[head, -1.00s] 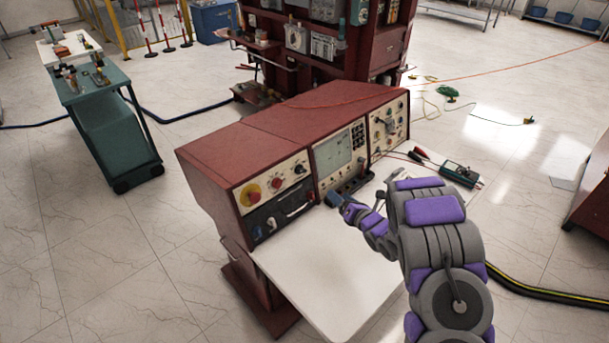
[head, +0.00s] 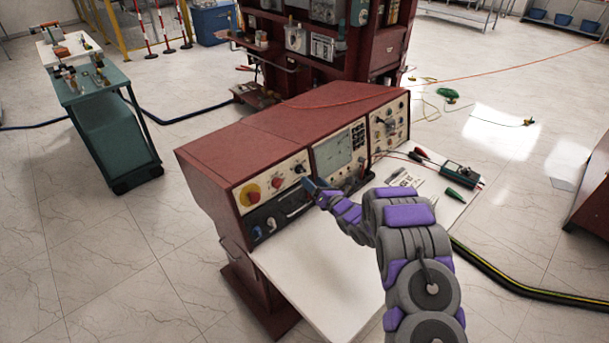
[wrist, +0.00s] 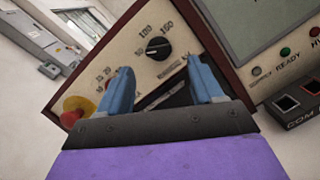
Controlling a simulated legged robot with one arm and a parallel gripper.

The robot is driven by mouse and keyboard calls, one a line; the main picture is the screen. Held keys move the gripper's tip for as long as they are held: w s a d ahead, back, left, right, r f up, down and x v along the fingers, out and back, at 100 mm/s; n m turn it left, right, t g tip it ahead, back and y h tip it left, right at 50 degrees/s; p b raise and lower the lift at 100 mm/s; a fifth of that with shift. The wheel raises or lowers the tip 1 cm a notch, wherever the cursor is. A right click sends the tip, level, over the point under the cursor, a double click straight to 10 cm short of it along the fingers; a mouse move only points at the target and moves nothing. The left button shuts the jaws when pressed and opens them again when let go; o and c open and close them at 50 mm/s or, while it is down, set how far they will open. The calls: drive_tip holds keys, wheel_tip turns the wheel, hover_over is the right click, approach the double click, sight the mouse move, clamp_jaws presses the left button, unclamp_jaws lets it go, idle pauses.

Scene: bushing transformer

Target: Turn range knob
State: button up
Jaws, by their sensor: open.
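The range knob is a black round knob (wrist: 158,48) on the cream panel, with printed numbers around it. In the head view the black knob (head: 299,168) sits at the upper right of the left panel section. My gripper (wrist: 160,80) is open and empty, its two blue fingers pointing at the panel. In the wrist view the knob shows beyond and between the fingertips, apart from both. In the head view my gripper (head: 312,187) is just below and right of the knob, in front of the console. The left finger hides part of the panel's lower scale.
A red emergency button on yellow (head: 250,194) and a red knob (head: 277,183) sit left on the panel. A screen section (head: 333,154) adjoins at right. The white desktop (head: 300,262) is clear at front; a multimeter (head: 458,174) and tools lie at its right.

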sight(301, 170)
drive_tip(key=x, duration=0.6)
drive_tip(key=shift+b, duration=0.3)
drive_tip(key=shift+c, duration=0.5)
drive_tip(key=c, duration=1)
drive_tip(key=shift+o, duration=0.2)
